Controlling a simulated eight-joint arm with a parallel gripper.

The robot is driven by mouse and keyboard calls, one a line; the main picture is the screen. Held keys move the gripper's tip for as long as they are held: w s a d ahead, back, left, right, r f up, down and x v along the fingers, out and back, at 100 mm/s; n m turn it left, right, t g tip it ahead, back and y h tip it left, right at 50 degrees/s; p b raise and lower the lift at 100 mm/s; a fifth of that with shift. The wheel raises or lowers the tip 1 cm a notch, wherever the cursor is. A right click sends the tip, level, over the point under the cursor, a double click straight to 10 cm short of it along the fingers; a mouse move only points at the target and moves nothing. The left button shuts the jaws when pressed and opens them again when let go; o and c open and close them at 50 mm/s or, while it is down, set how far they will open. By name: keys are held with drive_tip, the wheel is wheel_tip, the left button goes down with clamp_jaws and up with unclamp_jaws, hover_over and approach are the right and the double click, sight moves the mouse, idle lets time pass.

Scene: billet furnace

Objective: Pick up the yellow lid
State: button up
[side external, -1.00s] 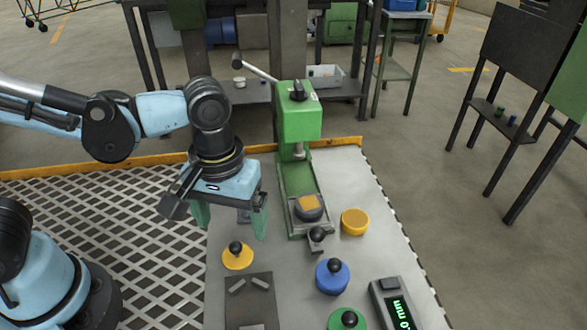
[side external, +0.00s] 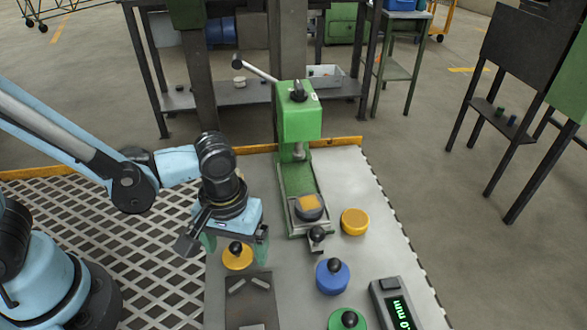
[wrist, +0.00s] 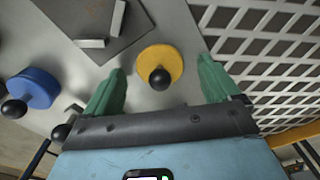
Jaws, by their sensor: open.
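The yellow lid (side external: 237,258) is a flat disc with a black ball knob, lying on the grey table near its left edge. In the wrist view the yellow lid (wrist: 160,66) sits between and just beyond the green fingertips. My gripper (side external: 238,250) is open, its fingers to either side of the lid, and it holds nothing. In the wrist view my gripper (wrist: 163,72) shows both fingers spread apart. I cannot tell exactly how far the tips are above the table.
A dark plate (side external: 250,302) with light bars lies in front of the lid. A blue lid (side external: 332,278), a green lid (side external: 347,320) and a yellow round piece (side external: 355,221) stand to the right. A green press (side external: 299,130) stands behind. A digital readout (side external: 397,308) is front right.

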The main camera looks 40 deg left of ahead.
drive_tip(key=shift+f, duration=0.1)
drive_tip(key=c, duration=1.2)
drive_tip(key=shift+o, duration=0.2)
drive_tip(key=shift+r, duration=0.2)
